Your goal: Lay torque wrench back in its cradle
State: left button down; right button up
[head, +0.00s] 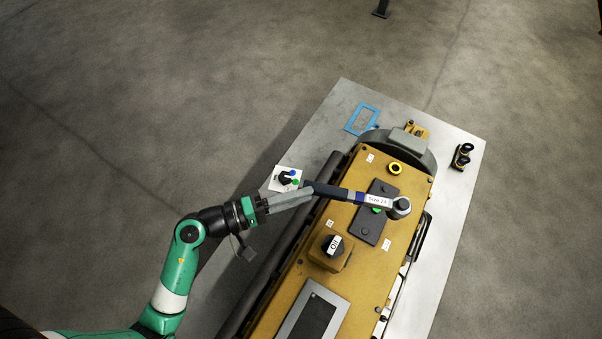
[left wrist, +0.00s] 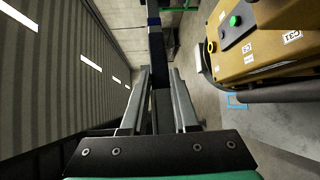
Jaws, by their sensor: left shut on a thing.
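My left gripper (head: 308,192) is shut on the dark handle of the torque wrench (head: 340,193). The wrench extends to the right over the yellow engine, with a white size label on its shaft and a round grey head at its far end. In the left wrist view the wrench (left wrist: 157,45) is a dark bar running away between the two grey fingers of my gripper (left wrist: 160,85). I cannot pick out the cradle for certain in either view. My right gripper is not in view.
The yellow engine (head: 350,171) fills much of the grey bench (head: 455,205). A white plate with blue and green knobs (head: 285,179) lies near the gripper. A blue outlined rectangle (head: 362,118) and two black cylindrical items (head: 461,157) are at the far end.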

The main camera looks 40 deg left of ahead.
aim_at(292, 174)
pick_arm(q)
jog(key=w+a+y, duration=0.1)
jog(key=a+n+t+y+p, duration=0.1)
jog(key=a, duration=0.1)
jog(key=w+a+n+y, duration=0.1)
jog(key=shift+w+a, duration=0.25)
jog(key=shift+w, duration=0.1)
jog(key=s+r+p, duration=0.1)
jog(key=r+p, duration=0.9)
jog(key=s+r+p, duration=0.2)
jog(key=r+p, duration=0.9)
jog(key=shift+s, duration=0.25)
